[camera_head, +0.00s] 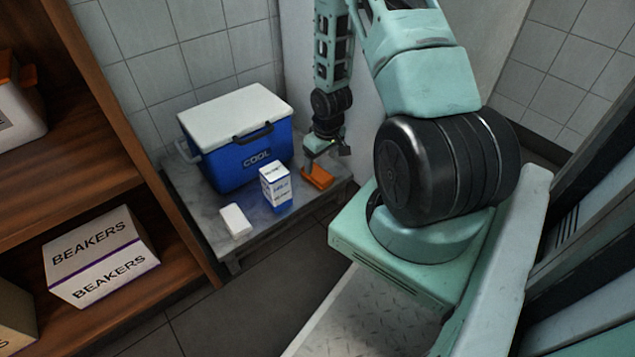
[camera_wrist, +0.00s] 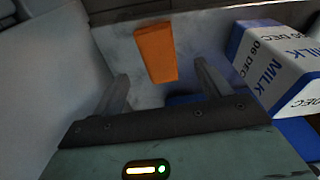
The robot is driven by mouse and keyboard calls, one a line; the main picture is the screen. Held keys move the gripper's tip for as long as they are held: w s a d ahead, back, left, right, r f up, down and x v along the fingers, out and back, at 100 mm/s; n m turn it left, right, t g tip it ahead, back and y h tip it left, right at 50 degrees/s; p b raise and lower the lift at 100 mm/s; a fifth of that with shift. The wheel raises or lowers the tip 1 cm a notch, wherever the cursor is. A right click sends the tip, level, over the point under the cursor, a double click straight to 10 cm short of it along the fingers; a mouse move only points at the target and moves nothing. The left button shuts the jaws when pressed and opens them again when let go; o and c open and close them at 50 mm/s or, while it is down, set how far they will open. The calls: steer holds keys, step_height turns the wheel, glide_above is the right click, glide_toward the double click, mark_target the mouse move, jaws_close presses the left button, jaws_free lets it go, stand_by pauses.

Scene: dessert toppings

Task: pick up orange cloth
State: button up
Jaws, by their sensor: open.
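The orange cloth (camera_head: 317,178) lies folded on the right part of the low grey table, to the right of the milk carton. In the wrist view the orange cloth (camera_wrist: 156,53) is a narrow upright block shape just beyond the fingertips, roughly between them. My gripper (camera_head: 309,165) is pointing down close over the cloth. In the wrist view my gripper (camera_wrist: 157,84) has its two fingers spread wide with nothing between them. Whether a finger touches the cloth cannot be told.
A milk carton (camera_head: 275,187), also in the wrist view (camera_wrist: 278,65), stands close beside my gripper. A blue cooler (camera_head: 238,150) with white lid is behind it. A white block (camera_head: 235,221) lies at the front of the grey table (camera_head: 205,205). A wall stands close on the right.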

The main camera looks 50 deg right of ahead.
mark_target(318, 172)
steer(key=shift+w+d+f+b, duration=0.1)
steer(key=shift+w+f+b, duration=0.15)
steer(key=shift+f+b, duration=0.7)
steer(key=shift+w+d+f+b, duration=0.1)
steer(key=shift+w+f+b, duration=0.15)
steer(key=shift+f+b, duration=0.7)
steer(key=shift+w+d+f+b, duration=0.1)
steer(key=shift+w+f+b, duration=0.15)
steer(key=shift+f+b, duration=0.7)
steer(key=shift+f+p, duration=0.25)
steer(key=shift+p, duration=0.15)
steer(key=shift+c, duration=0.3)
steer(key=c, duration=1)
